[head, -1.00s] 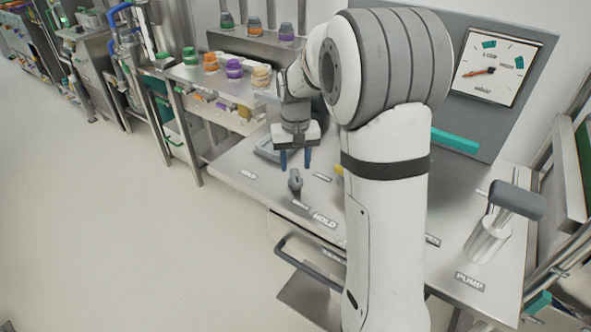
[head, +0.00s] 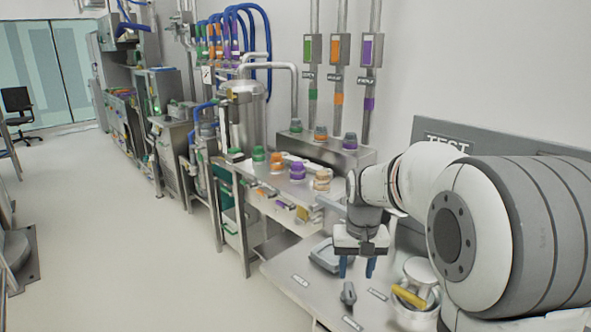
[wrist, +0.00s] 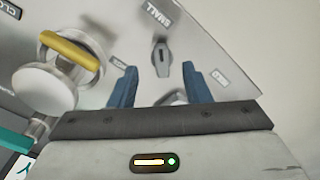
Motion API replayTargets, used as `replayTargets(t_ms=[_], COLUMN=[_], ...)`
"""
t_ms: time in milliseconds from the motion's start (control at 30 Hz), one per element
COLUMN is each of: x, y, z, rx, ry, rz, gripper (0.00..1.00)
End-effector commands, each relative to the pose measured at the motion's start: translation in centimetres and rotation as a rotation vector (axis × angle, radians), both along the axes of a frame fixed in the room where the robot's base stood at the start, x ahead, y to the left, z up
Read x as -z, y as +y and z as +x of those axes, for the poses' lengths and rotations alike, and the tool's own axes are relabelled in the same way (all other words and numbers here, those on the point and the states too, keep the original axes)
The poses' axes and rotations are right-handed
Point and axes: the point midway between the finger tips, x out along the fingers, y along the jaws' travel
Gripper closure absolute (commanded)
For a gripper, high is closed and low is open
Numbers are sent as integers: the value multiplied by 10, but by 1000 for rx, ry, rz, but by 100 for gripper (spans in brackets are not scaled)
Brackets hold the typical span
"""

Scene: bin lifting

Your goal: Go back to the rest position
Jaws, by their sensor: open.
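My gripper (head: 357,268) hangs from my arm above the left part of the steel test bench (head: 283,273) in the head view, with its blue fingers pointing down. In the wrist view its two blue fingers (wrist: 160,90) are spread apart, with nothing held between them. A small grey knob (wrist: 162,62) on the bench top shows past the fingers; it also shows in the head view (head: 348,293).
A round metal fixture with a yellow handle (head: 410,296) stands on the bench, right of my gripper. A grey device (head: 325,256) lies behind the gripper. A shelf with coloured caps (head: 297,171) is further back. Open floor (head: 130,240) lies left.

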Motion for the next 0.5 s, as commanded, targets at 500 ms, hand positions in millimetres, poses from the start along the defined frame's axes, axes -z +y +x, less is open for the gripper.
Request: replayTargets(t_ms=[500], x=[-27], y=[7], z=[-183], rx=[-62], ry=[-162], rz=[-9], gripper=[56])
